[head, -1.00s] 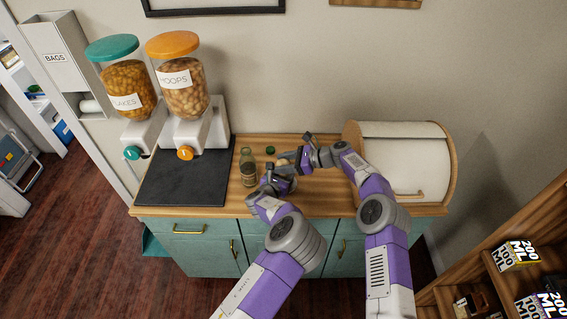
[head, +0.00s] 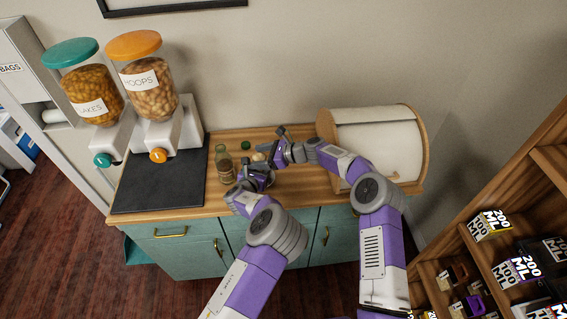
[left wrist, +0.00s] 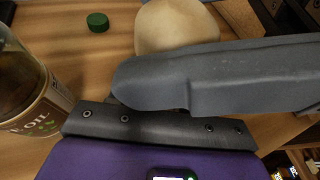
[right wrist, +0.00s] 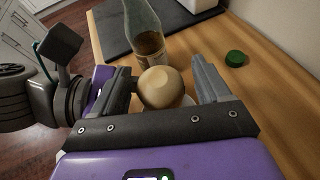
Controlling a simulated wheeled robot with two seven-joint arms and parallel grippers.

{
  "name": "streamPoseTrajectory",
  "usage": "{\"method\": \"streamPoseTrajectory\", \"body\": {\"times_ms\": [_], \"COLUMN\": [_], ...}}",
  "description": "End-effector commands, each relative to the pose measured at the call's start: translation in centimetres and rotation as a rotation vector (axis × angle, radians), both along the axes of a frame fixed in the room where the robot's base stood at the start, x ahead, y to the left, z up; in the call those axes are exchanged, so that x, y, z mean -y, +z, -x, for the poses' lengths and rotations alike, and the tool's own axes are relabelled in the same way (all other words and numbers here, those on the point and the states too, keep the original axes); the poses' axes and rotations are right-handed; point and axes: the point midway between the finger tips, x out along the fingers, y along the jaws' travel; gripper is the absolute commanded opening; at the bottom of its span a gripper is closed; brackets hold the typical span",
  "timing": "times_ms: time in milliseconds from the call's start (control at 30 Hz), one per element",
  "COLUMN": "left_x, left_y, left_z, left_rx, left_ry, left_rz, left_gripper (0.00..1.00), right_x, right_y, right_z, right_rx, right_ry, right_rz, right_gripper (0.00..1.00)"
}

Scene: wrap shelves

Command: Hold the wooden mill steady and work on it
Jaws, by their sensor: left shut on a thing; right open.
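The wooden mill (head: 259,156) stands on the counter, pale and mostly hidden by my grippers in the head view. Its rounded top (right wrist: 161,88) shows between the open fingers of my right gripper (right wrist: 166,78), apparently without being clamped by them. My left gripper (head: 257,179) is shut on the mill, low at its front side. The left wrist view shows the mill's pale body (left wrist: 176,26) behind a grey finger; the contact itself is hidden. In the head view my right gripper (head: 277,147) is at the mill's right.
A glass oil bottle (head: 225,166) stands close left of the mill. A green cap (head: 245,146) lies behind. Two cereal dispensers (head: 150,90) and a dark mat (head: 160,185) are at left, a bread box (head: 375,145) at right. A shelf (head: 480,250) stands at lower right.

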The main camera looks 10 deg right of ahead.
Motion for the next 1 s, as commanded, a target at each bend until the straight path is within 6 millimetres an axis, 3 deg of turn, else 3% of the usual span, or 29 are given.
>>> {"method": "streamPoseTrajectory", "body": {"times_ms": [1000], "left_x": [0.21], "left_y": [0.05], "left_z": [0.02], "left_rx": [0.002], "left_ry": [-0.004], "left_rz": [0.001], "left_gripper": [0.1], "right_x": [-0.25], "right_y": [-0.31], "right_z": [0.31], "right_rx": [-0.011], "right_ry": [-0.535], "right_rz": [0.006], "right_gripper": [0.77]}}
